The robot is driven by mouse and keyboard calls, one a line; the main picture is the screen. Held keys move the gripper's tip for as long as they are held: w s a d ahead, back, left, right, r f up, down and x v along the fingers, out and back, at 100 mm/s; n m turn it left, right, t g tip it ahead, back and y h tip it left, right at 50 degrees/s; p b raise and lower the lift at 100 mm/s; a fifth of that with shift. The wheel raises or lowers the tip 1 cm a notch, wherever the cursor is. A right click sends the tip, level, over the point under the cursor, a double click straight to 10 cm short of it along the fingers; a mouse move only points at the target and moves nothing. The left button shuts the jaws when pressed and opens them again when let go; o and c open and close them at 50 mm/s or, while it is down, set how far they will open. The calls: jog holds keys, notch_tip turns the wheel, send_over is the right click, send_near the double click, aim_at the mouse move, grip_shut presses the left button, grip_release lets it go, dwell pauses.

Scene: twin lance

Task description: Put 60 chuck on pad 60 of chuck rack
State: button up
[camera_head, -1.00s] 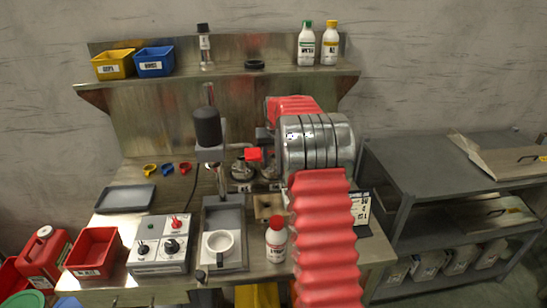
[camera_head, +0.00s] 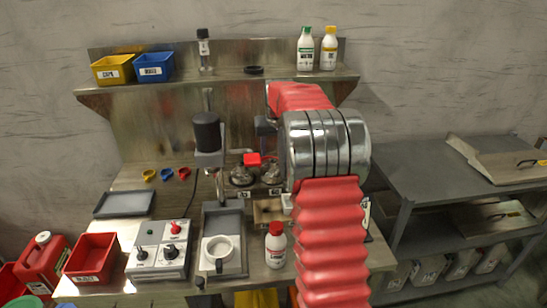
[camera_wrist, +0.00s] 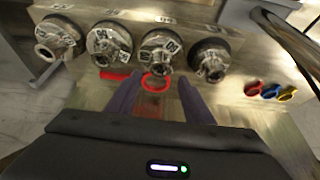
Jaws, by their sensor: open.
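Several metal chucks stand in a row on the chuck rack (camera_wrist: 218,35) in the wrist view, each with a small label too blurred to read surely. They include a left-end chuck (camera_wrist: 58,38), two middle chucks (camera_wrist: 110,42) (camera_wrist: 162,48) and a right-end chuck (camera_wrist: 210,60). I cannot tell which is the 60 chuck. In the head view two chucks (camera_head: 242,175) (camera_head: 271,172) show above small number plates; my arm hides the rest of the rack. My gripper (camera_wrist: 158,88) is open and empty, its dark fingers apart, short of the chucks. A red ring (camera_wrist: 155,82) shows between the fingertips.
A white bottle with red cap (camera_head: 275,245) and a control box (camera_head: 158,250) are in front. Red, blue and yellow pieces (camera_wrist: 270,91) lie right in the wrist view.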

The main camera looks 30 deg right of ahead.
jog(key=shift+v, duration=2.05)
jog(key=shift+s, duration=0.1)
